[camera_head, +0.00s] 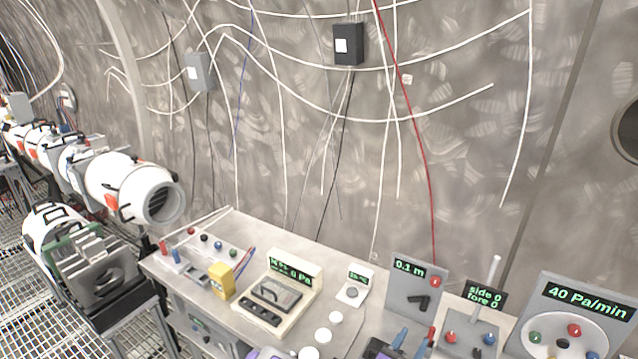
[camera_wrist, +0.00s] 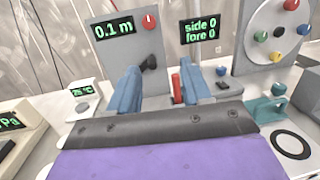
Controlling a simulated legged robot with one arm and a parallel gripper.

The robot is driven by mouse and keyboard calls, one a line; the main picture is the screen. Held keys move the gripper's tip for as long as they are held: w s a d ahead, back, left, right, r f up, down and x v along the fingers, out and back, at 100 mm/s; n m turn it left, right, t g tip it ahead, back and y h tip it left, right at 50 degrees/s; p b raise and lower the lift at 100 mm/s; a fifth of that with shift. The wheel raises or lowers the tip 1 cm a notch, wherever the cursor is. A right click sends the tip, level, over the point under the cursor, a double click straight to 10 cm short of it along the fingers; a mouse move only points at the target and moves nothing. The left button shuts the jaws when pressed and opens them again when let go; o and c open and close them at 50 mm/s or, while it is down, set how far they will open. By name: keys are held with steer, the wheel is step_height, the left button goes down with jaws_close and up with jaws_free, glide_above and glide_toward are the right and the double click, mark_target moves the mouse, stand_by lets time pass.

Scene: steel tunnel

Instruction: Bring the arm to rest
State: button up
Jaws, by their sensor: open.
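My gripper (camera_wrist: 162,88) is open, with two blue fingers spread apart and nothing held between them. In the head view my gripper (camera_head: 413,342) is low at the bottom edge, over the front of the console (camera_head: 215,243). In the wrist view the fingers point toward the grey panel reading "0.1 m" (camera_wrist: 115,42) and the panel reading "side 0 fore 0" (camera_wrist: 203,38). A red upright part (camera_wrist: 177,88) shows between the fingers, seemingly behind them. Whether a finger touches anything cannot be told. Most of my arm is out of view.
The console also bears a yellow block (camera_head: 221,281), a cream gauge box (camera_head: 278,290), a small temperature display (camera_head: 353,287), white round knobs (camera_head: 321,336) and a dial panel reading "40 Pa/min" (camera_head: 575,320). White cylinders (camera_head: 130,185) stand at left. Cables hang on the wall behind.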

steer(key=s+d+r+m+g+h, duration=0.4)
steer(key=s+d+r+m+g, duration=0.1)
steer(key=s+r+m+g, duration=0.25)
steer(key=s+d+r+m+g+h, duration=0.3)
steer(key=s+d+r+m+g, duration=0.3)
steer(key=r+m, duration=0.2)
steer(key=s+r+m+g+y, duration=0.25)
steer(key=s+m+g, duration=0.3)
steer(key=s, duration=0.35)
steer(key=s+a+f+m+g+y, duration=0.1)
steer(key=s+a+f+m+y, duration=0.2)
steer(key=s+a+m+y, duration=0.45)
steer(key=s+a+r+t+y, duration=0.1)
steer(key=s+a+t+y, duration=0.1)
steer(key=a+y, duration=0.2)
steer(key=s+a+r+t+y, duration=0.1)
steer(key=a+y, duration=0.4)
steer(key=a, duration=0.5)
steer(key=shift+s+a+t, duration=0.2)
steer(key=shift+s+t, duration=0.2)
steer(key=shift+s, duration=0.2)
steer(key=shift+n, duration=0.25)
